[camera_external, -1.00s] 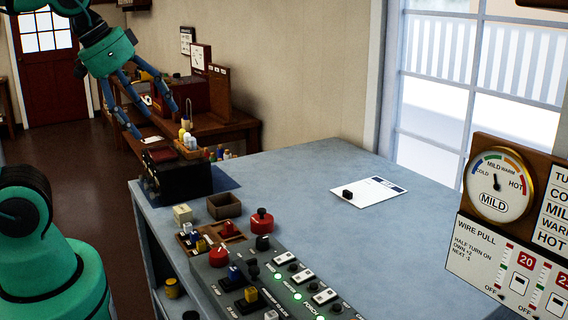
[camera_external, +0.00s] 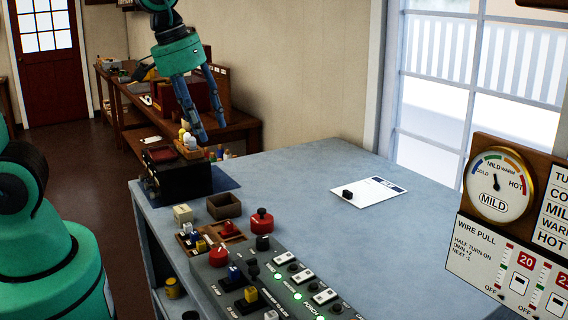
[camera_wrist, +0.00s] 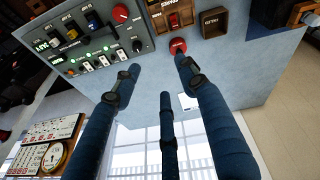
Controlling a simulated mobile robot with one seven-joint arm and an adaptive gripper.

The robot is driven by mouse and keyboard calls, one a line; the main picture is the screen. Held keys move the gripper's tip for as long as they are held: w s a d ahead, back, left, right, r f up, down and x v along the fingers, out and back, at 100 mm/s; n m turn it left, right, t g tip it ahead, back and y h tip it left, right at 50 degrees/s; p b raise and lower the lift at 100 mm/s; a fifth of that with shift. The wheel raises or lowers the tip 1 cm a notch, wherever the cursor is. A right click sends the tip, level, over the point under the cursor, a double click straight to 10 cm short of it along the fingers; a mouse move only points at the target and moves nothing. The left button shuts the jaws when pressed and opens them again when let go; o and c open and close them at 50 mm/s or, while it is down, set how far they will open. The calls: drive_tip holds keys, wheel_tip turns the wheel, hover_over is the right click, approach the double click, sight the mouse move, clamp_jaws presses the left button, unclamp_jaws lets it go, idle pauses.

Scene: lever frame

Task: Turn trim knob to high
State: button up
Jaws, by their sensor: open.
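My gripper (camera_external: 212,132) is open and empty, its blue fingers pointing down. In the external view it appears above the far left of the blue-grey table, in front of the wall; its height is hard to judge. The spread fingers also show in the wrist view (camera_wrist: 158,72). The control panel (camera_external: 287,277) lies on the near part of the table. It carries a red knob (camera_external: 218,256), a black knob (camera_external: 263,242), coloured levers and lit switches. The red knob (camera_wrist: 120,13) and black knob (camera_wrist: 137,45) also show in the wrist view. I cannot read which knob is trim.
A red mushroom button (camera_external: 262,221), an open brown box (camera_external: 224,206) and a tray of small parts stand beside the panel. A black box (camera_external: 180,179) stands far left. A gauge (camera_external: 497,187) reads MILD. The table's middle is clear around a white sheet (camera_external: 378,191).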

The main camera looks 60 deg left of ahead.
drive_tip(key=w+d+f+n+g+p, duration=0.2)
drive_tip(key=w+d+f+n+p, duration=0.1)
drive_tip(key=w+d+f+p, duration=0.15)
drive_tip(key=n+g+p, duration=0.1)
drive_tip(key=n+p, duration=0.1)
drive_tip(key=n, duration=0.1)
hover_over(262, 238)
wheel_tip(262, 238, down, 7)
drive_tip(key=shift+s, duration=0.25)
drive_tip(key=shift+f, duration=0.15)
drive_tip(key=shift+w+d+f+b, duration=0.1)
drive_tip(key=shift+f+b, duration=0.1)
drive_tip(key=shift+f, duration=3.2)
drive_tip(key=shift+w+f+b, duration=0.1)
drive_tip(key=shift+f+b, duration=0.1)
drive_tip(key=shift+f, duration=3.2)
clamp_jaws()
